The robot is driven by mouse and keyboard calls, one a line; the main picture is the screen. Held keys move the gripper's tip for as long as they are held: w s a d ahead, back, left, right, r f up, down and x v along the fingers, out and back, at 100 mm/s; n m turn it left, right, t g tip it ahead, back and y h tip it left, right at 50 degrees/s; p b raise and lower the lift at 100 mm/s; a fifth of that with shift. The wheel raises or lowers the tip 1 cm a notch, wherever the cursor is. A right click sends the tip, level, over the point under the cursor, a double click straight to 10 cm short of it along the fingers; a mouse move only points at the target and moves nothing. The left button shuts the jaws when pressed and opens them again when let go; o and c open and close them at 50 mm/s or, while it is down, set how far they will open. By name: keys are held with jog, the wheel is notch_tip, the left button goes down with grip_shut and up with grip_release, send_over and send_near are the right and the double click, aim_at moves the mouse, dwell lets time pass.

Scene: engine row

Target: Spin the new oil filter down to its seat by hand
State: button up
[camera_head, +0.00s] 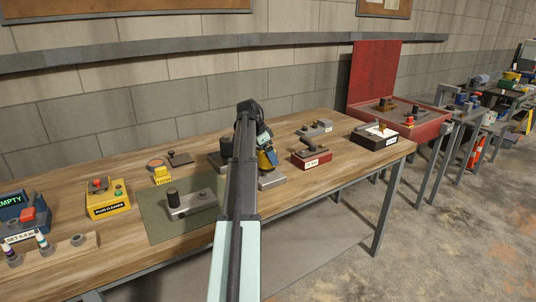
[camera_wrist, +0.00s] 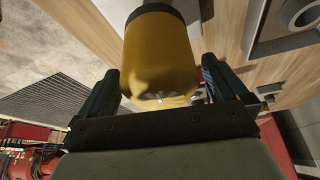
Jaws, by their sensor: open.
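A yellow canister, which looks like the oil filter (camera_wrist: 160,55), fills the middle of the wrist view. It has a dark band at its far end. My gripper (camera_wrist: 160,88) is open, with one dark finger on each side of the canister. I see a gap at the left finger; whether the right finger touches is unclear. In the head view the yellow canister (camera_head: 267,158) shows just right of my arm, above a grey block (camera_head: 272,181) on the bench. My arm hides part of this spot, and the filter's seat cannot be made out.
A grey fixture with a round opening (camera_wrist: 299,15) is in the wrist view. On the wooden bench (camera_head: 325,172) stand a red block (camera_head: 312,158), a black tray (camera_head: 366,139), a yellow "PLUS CLEANER" box (camera_head: 107,200) and a green mat (camera_head: 155,222) with a grey part.

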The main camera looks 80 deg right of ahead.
jog(key=shift+t+y, duration=0.5)
jog(key=shift+t, duration=0.3)
jog(key=v, duration=1.2)
jog(key=shift+w, duration=0.2)
jog(key=shift+s+d+f+t+y, duration=0.1)
jog(key=shift+s+f+t+y, duration=0.2)
jog(key=shift+f, duration=0.1)
jog(key=f, duration=0.4)
jog(key=s+f, duration=0.1)
jog(key=f, duration=0.3)
jog(key=d+f, duration=0.1)
jog(key=f, duration=0.4)
jog(key=shift+s+f, duration=0.1)
jog(key=shift+s, duration=0.15)
